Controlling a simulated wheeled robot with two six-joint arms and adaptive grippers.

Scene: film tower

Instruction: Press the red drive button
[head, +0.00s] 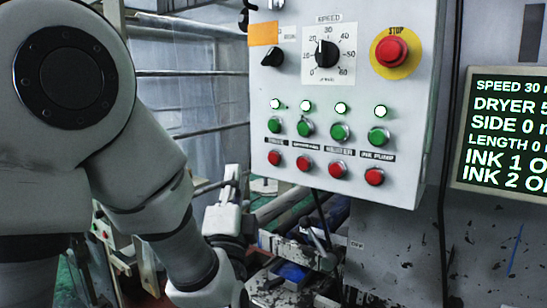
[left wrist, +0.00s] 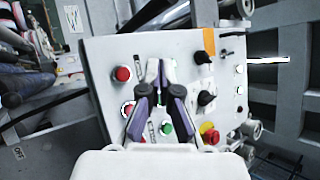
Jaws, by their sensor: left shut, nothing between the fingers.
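The control panel (head: 315,190) is a light grey box with a row of green buttons above a row of red ones. The red drive button (head: 274,158) is the leftmost of the red row, under a small dark label. In the left wrist view the panel appears turned, and the drive button (left wrist: 122,73) shows to the left of the fingertips. My left gripper (head: 232,170) is shut and empty, left of and a little below the button in the head view. It also shows in the left wrist view (left wrist: 159,68), hiding part of the panel. My right gripper is out of view.
A red stop button (head: 391,50) on a yellow disc and a speed dial (head: 327,52) sit higher on the panel. A display (head: 508,135) stands at the right. Metal rails and machine parts lie below and left of the panel.

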